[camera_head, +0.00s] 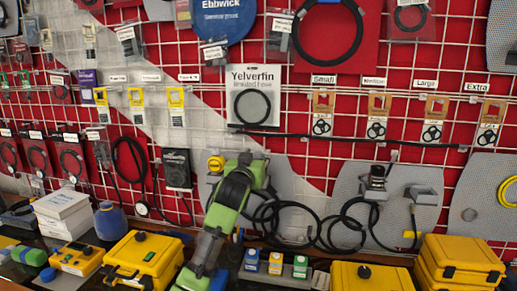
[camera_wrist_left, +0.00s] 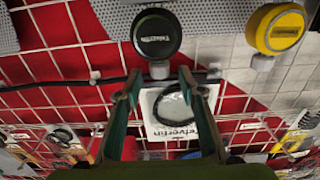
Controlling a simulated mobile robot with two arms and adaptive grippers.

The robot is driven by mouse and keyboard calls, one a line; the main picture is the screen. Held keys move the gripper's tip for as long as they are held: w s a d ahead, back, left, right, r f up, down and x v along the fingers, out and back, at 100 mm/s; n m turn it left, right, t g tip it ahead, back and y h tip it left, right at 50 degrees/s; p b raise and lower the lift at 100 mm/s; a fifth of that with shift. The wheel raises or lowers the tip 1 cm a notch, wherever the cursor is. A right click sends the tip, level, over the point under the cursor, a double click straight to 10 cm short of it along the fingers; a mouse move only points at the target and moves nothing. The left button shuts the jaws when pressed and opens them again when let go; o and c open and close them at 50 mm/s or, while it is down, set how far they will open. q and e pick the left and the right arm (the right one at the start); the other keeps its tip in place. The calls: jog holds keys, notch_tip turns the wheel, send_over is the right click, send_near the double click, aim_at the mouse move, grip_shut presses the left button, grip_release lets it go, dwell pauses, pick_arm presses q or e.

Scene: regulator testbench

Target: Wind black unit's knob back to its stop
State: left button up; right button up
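The black unit (camera_wrist_left: 157,35) has a round black knob face with a small label, on a grey stem, at the top middle of the left wrist view. In the head view it cannot be made out; my left gripper (camera_head: 248,163) covers that area. A yellow round unit (camera_wrist_left: 278,28) is beside it, and shows in the head view (camera_head: 215,163) left of my gripper. My right gripper is not in view.
A wire grid wall carries a Yelverfin hose card (camera_head: 254,98), a thin black bar and grey panels (camera_head: 350,190). Black hoses (camera_head: 275,215) loop right of my arm. Yellow cases (camera_head: 145,258) and a block with blue and yellow parts (camera_head: 276,264) stand on the bench below.

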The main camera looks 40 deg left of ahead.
aim_at(259, 154)
pick_arm(q)
jog(key=shift+p+x, duration=0.35)
jog(key=shift+x, duration=1.2)
jog(key=shift+c, duration=0.3)
grip_shut()
jog(key=n+g+y+b, duration=0.2)
jog(key=y+b, duration=0.1)
jog(key=shift+w+d+f+n, duration=0.1)
jog(key=shift+f+n, duration=0.1)
jog(key=shift+n, duration=0.2)
jog(key=shift+r+n+g+y+b, duration=0.15)
jog(key=shift+n+g+y+b, duration=0.35)
jog(key=shift+g+y+b, duration=0.35)
